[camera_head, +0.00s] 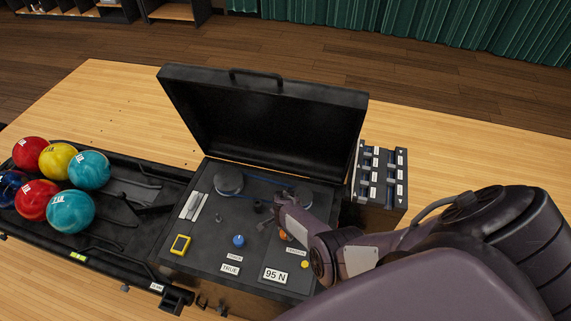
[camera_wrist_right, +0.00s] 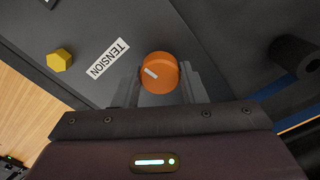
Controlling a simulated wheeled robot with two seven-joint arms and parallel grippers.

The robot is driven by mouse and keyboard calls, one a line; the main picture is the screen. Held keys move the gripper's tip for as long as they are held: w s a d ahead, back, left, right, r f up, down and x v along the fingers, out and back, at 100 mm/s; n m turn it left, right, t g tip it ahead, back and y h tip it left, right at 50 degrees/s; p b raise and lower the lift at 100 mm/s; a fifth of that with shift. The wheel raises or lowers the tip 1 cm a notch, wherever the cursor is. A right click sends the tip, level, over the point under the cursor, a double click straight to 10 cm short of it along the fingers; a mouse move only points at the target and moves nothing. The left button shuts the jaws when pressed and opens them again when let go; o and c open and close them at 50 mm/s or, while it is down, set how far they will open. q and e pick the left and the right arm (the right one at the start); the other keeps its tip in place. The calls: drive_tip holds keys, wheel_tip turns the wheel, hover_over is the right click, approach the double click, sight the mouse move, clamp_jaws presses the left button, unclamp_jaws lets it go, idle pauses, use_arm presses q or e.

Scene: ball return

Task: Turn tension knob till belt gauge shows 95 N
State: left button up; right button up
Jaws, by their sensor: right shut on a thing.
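The orange tension knob (camera_wrist_right: 158,72) is in the right wrist view, with a white pointer line on its face. A white label reading "TENSION" (camera_wrist_right: 108,58) lies beside it. My right gripper (camera_wrist_right: 160,88) is shut on the knob, one finger at each side. In the head view the gripper (camera_head: 282,228) hides most of the knob (camera_head: 284,236). A blue belt (camera_head: 262,186) runs between two grey pulleys (camera_head: 229,182). My left gripper is not in view.
The black case lid (camera_head: 265,120) stands open behind the panel. A blue knob (camera_head: 239,240) and yellow button (camera_head: 305,264) are near my right gripper. A black ball rack (camera_head: 125,215) with several balls is at left, a switch unit (camera_head: 382,175) at right.

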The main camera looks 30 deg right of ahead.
drive_tip(key=o, duration=1)
drive_tip(key=shift+r, duration=0.15)
drive_tip(key=shift+r+p, duration=0.3)
drive_tip(key=shift+r, duration=0.05)
wheel_tip(320, 180, up, 6)
drive_tip(key=shift+f+p, duration=0.1)
drive_tip(key=shift+p, duration=1)
drive_tip(key=shift+r, duration=0.55)
